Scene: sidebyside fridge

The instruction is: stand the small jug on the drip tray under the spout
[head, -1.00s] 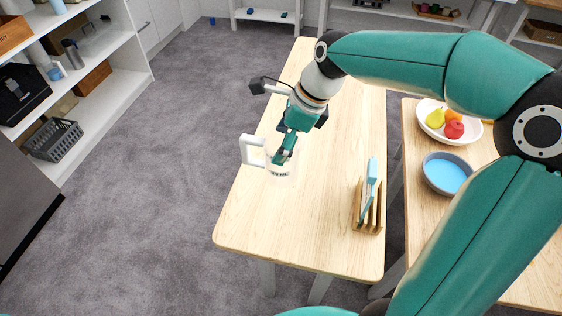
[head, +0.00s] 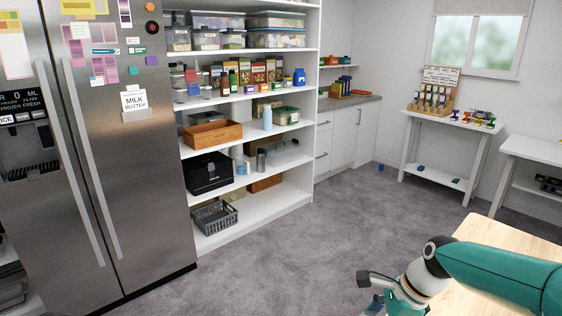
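The fridge (head: 120,220) stands at the left of the head view. Its dispenser recess (head: 25,148) is cut by the left picture edge, with a dark slotted drip tray (head: 32,171) at its bottom. The spout is too dark to make out. My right arm comes in at the lower right. Only the upper part of my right gripper (head: 384,303) shows at the bottom edge; its fingertips are out of the picture. The small jug is not in view. My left gripper is not in view.
White shelves (head: 262,221) with boxes and baskets stand right of the fridge. A wooden table (head: 500,235) is at the lower right. The grey carpet (head: 310,240) between is clear. White side tables (head: 435,122) stand at the back right.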

